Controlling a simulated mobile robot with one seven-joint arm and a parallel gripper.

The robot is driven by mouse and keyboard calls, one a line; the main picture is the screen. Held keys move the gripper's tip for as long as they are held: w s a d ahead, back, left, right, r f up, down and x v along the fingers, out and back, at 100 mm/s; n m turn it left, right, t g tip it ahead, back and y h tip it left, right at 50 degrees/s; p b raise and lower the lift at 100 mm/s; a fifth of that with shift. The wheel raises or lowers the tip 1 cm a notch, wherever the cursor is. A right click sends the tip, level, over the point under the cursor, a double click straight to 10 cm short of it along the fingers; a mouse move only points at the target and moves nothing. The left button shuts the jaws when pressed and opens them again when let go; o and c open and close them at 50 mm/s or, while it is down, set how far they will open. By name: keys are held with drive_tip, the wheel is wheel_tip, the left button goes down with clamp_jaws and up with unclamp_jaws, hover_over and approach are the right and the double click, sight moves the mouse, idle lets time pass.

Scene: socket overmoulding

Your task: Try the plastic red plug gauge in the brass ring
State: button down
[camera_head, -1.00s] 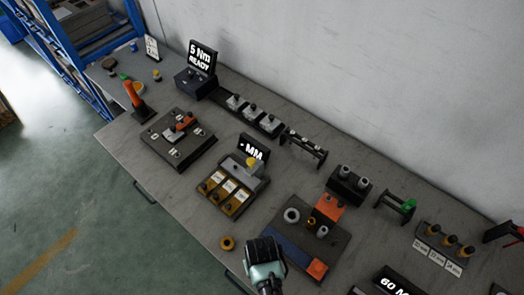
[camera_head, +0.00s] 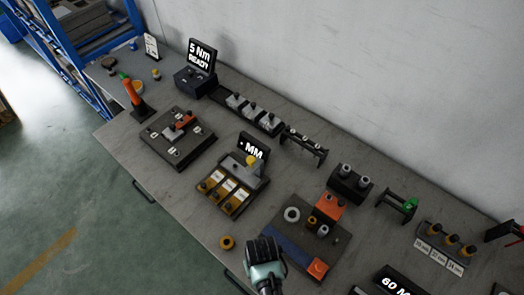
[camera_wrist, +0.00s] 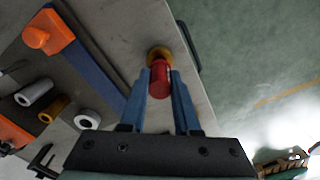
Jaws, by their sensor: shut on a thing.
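My gripper (camera_wrist: 160,88) is shut on the red plug gauge (camera_wrist: 160,80), which sits between the two blue fingers in the wrist view. The brass ring (camera_wrist: 158,53) shows just beyond the gauge's far end, partly hidden by it. I cannot tell from the wrist view how far apart they are. In the head view the brass ring (camera_head: 227,243) lies flat near the table's front edge, its dark hole uncovered, to the left of my gripper (camera_head: 263,247). The gauge is hidden in the head view.
A dark tray (camera_head: 345,245) with an orange block, a grey ring and small cylinders stands right of the gripper. A box with yellow compartments (camera_head: 228,190) stands behind the ring. The grey bench (camera_head: 190,205) is clear to the ring's left.

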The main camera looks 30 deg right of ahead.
drive_tip(key=shift+f+b, duration=0.7)
drive_tip(key=shift+f, duration=0.3)
idle(0.6)
drive_tip(key=shift+r, duration=0.25)
idle(0.6)
drive_tip(key=shift+r+p, duration=1.4)
drive_tip(key=shift+p, duration=0.35)
drive_tip(key=shift+r+p, duration=2.5)
